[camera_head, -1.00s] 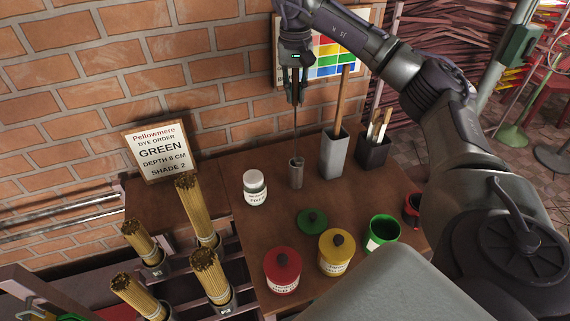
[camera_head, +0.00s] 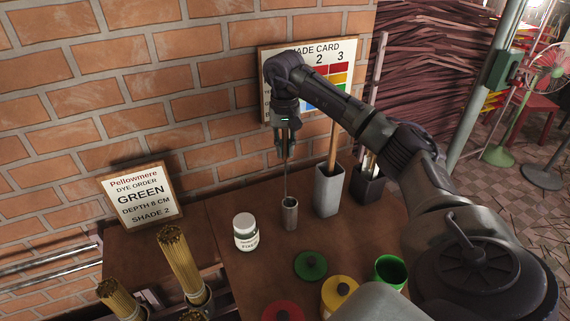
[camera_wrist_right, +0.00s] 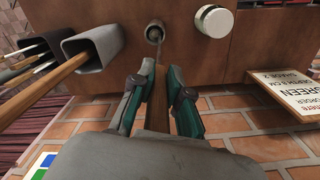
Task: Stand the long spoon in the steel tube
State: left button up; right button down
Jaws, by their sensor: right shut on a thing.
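The steel tube (camera_head: 290,216) stands upright on the brown table, left of a tall grey holder. My right gripper (camera_head: 286,150) is above it, pointing down and shut on the long spoon (camera_head: 286,180). The spoon hangs nearly upright, its thin metal shaft reaching down to the tube's mouth, and its lower end appears to be inside. In the right wrist view the wooden handle of the spoon (camera_wrist_right: 157,110) lies between the fingers (camera_wrist_right: 160,76), and the shaft meets the open tube (camera_wrist_right: 154,34). The spoon's bowl is hidden. My left gripper is not in view.
A grey holder (camera_head: 328,192) with a wooden handle and a darker holder (camera_head: 368,188) stand right of the tube. A white-lidded jar (camera_head: 245,233) is at its left. A green lid (camera_head: 310,265) and coloured pots are in front. The brick wall is behind.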

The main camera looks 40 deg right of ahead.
aim_at(285, 160)
jog(key=shift+f, duration=0.8)
notch_tip(285, 160, down, 3)
jog(key=shift+f+p, duration=0.15)
jog(key=shift+p, duration=0.4)
jog(key=shift+f, duration=0.5)
jog(key=c, duration=1.1)
grip_release()
jog(key=shift+f, duration=0.1)
jog(key=shift+c, duration=0.2)
